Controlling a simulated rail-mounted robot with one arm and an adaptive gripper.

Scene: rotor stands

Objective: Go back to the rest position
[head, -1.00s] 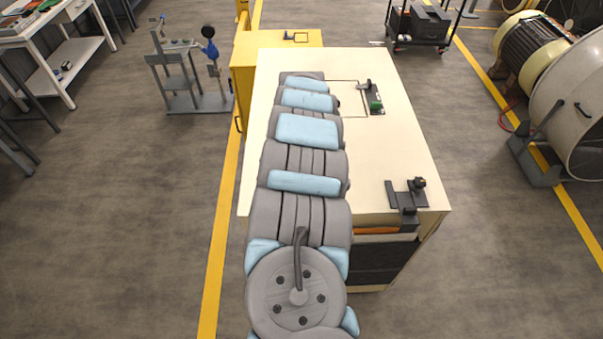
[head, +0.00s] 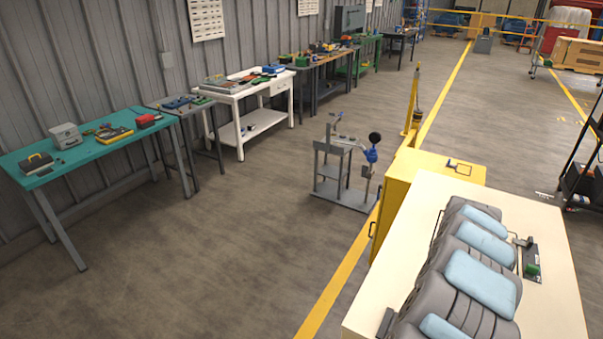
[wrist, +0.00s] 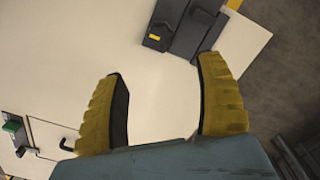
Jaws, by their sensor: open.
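My gripper (wrist: 160,68) is open and empty in the wrist view, its two yellow fingers spread apart above the cream tabletop (wrist: 65,65). It does not show in the head view. The cream table (head: 562,285) stands at the lower right of the head view, with my grey and pale-blue padded arm reaching over it. My arm hides much of the tabletop there.
A dark fixture with a green part (head: 532,269) sits on the table, right of my arm. A dark bracket (wrist: 187,25) lies beyond the fingers. A yellow cabinet (head: 400,190) adjoins the table. A grey stand (head: 340,170) is behind; open floor lies left.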

